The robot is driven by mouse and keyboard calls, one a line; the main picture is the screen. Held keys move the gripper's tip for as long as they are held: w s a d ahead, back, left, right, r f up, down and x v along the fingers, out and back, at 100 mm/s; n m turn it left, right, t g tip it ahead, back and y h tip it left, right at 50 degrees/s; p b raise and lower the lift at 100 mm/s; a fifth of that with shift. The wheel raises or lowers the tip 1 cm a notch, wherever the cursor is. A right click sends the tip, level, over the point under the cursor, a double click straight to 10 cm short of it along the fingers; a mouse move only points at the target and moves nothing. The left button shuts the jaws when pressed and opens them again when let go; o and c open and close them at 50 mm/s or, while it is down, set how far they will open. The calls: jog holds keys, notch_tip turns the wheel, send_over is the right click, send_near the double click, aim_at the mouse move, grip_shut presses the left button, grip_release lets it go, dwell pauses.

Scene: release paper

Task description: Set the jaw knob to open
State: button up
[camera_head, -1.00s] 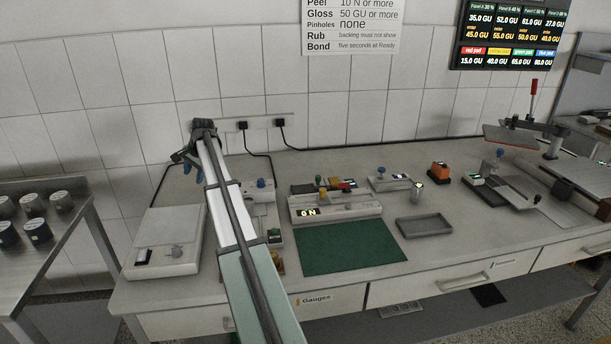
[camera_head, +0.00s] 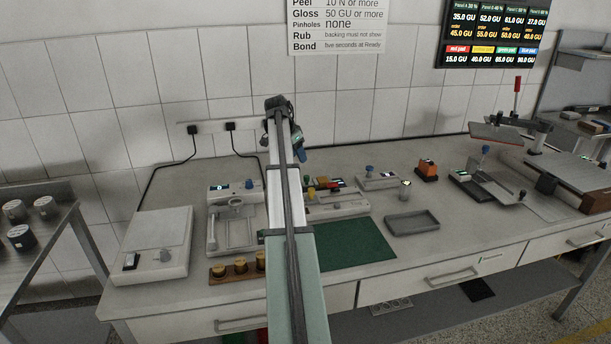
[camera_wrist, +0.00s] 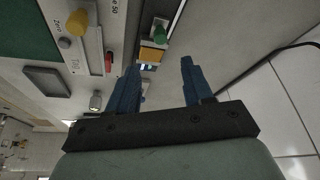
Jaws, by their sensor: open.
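I cannot make out a label that names the jaw knob in any view. A grey instrument with a clamp-like frame (camera_head: 213,232) stands left of my arm in the head view, with a small blue knob (camera_head: 249,184) at its back. Another small unit with a blue knob (camera_head: 369,169) stands right of my arm. My gripper (camera_head: 300,148) is raised over the back of the bench, its blue fingers apart and empty.
A scale (camera_head: 155,245) stands at the left, with wooden-held weights (camera_head: 232,281) near the front edge. A long console (camera_head: 345,208), partly behind my arm, sits behind a green mat (camera_head: 350,245).

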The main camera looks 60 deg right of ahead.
aim_at(306, 176)
jog(key=x, duration=1.1)
jog(key=shift+f, duration=0.15)
jog(key=shift+c, duration=0.3)
grip_shut()
